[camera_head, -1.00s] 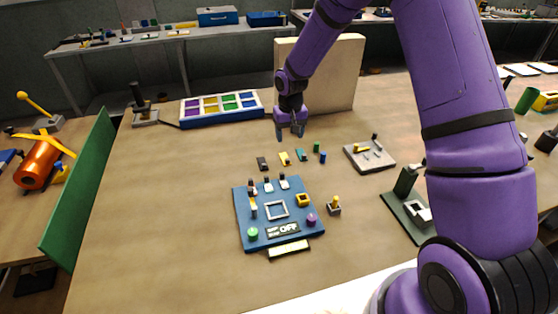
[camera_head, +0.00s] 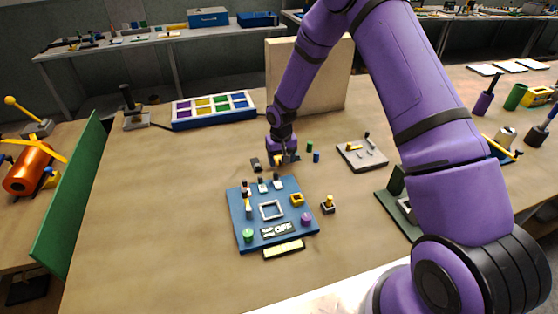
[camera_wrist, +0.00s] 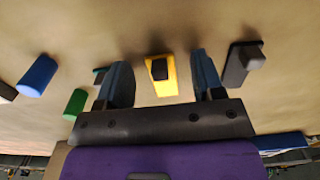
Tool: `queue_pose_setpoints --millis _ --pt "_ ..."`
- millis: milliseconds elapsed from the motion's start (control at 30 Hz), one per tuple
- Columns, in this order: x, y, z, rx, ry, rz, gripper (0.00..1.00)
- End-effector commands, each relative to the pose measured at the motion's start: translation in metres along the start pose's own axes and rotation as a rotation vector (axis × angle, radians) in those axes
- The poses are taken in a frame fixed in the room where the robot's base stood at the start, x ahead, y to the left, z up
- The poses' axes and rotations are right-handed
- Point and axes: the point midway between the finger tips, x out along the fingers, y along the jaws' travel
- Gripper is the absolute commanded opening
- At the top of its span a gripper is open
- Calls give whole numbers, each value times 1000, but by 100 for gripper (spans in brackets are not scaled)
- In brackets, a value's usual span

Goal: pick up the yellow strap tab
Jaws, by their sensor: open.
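The yellow strap tab (camera_wrist: 164,84) is a small yellow piece with a dark block on it. In the wrist view it lies on the table between my two open fingers, with a gap on each side. In the head view my gripper (camera_head: 284,160) is low over the table behind the blue panel, and it mostly hides the tab. My gripper also shows in the wrist view (camera_wrist: 160,82), open, with nothing held. I cannot tell how far the fingertips are above the table.
A dark tab (camera_wrist: 241,64) lies just right of my fingers in the wrist view. Blue (camera_wrist: 38,76) and green (camera_wrist: 75,104) cylinders lie left. A blue panel (camera_head: 240,212) stands in front, a grey plate (camera_head: 372,162) at right, and a beige upright board (camera_head: 335,80) behind.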

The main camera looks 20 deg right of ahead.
Motion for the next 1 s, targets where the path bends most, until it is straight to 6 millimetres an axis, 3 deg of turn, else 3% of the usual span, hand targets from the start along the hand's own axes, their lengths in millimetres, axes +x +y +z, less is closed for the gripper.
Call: queue_pose_setpoints --millis 267,500,833,1000 --pt "6 0 0 0 0 0 62" --pt "5 0 0 0 0 0 9" --pt "4 0 0 0 1 0 8" --pt "-7 0 -1 0 3 0 8"
